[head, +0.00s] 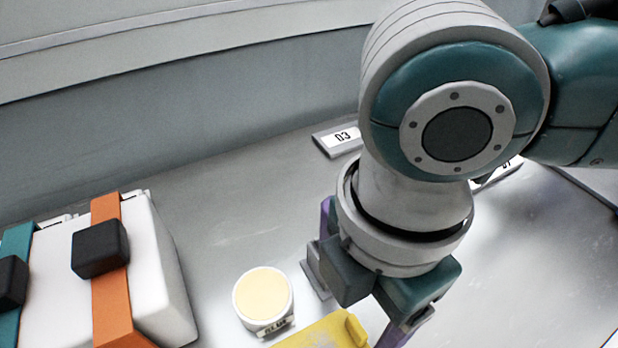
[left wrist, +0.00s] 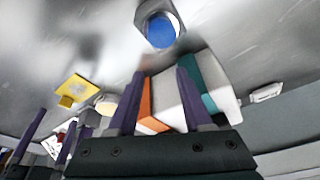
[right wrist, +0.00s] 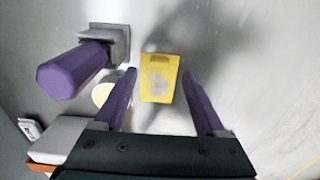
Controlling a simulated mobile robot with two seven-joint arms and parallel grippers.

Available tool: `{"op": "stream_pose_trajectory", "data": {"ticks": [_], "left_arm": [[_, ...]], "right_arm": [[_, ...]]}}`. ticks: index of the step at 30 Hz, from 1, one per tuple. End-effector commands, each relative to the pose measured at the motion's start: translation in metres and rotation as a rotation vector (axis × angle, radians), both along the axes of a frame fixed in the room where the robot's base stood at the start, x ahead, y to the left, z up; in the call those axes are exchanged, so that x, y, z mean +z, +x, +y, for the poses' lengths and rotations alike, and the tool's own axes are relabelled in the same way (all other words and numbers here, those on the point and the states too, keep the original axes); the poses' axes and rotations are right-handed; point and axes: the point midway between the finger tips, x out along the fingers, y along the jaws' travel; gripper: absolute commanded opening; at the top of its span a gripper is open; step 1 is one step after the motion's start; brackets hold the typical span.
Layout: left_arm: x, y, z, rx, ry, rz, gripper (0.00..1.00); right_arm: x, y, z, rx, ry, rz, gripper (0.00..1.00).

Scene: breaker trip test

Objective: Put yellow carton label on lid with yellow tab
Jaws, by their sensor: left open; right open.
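A flat yellow piece with a raised tab, seemingly the yellow carton label (right wrist: 160,85), lies on the grey surface. It shows at the bottom of the head view (head: 320,333) and at left in the left wrist view (left wrist: 77,88). My right gripper (right wrist: 159,75) is open above it, its purple fingers on either side in the picture, with no contact visible. My left gripper (left wrist: 161,72) is open and empty, above white boxes; it is outside the head view. I cannot make out a lid with a yellow tab for certain.
A round cream-topped pot (head: 263,293) stands left of the yellow piece. A purple post (right wrist: 72,72) on a grey base is close to my right gripper. A white box (head: 160,270) with an orange strap (head: 107,215) stands at left. A blue-topped round pot (left wrist: 160,30) is further off.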

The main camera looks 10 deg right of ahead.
Motion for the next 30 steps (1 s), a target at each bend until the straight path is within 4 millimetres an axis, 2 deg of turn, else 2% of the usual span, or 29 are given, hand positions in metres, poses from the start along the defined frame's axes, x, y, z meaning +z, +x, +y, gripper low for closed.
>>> {"op": "stream_pose_trajectory", "data": {"ticks": [9,18,30], "left_arm": [[-0.012,0.0,-0.001,0.004,-0.004,0.0,0.5],[-0.012,0.0,-0.001,0.002,-0.003,-0.002,0.5],[-0.012,0.001,0.002,-0.003,0.007,-0.004,0.5]], "right_arm": [[-0.047,-0.001,0.001,-0.002,-0.002,0.002,0.72],[-0.051,0.0,0.001,-0.001,0.0,0.0,0.72],[-0.051,0.0,0.001,-0.002,0.0,0.0,0.28]]}}
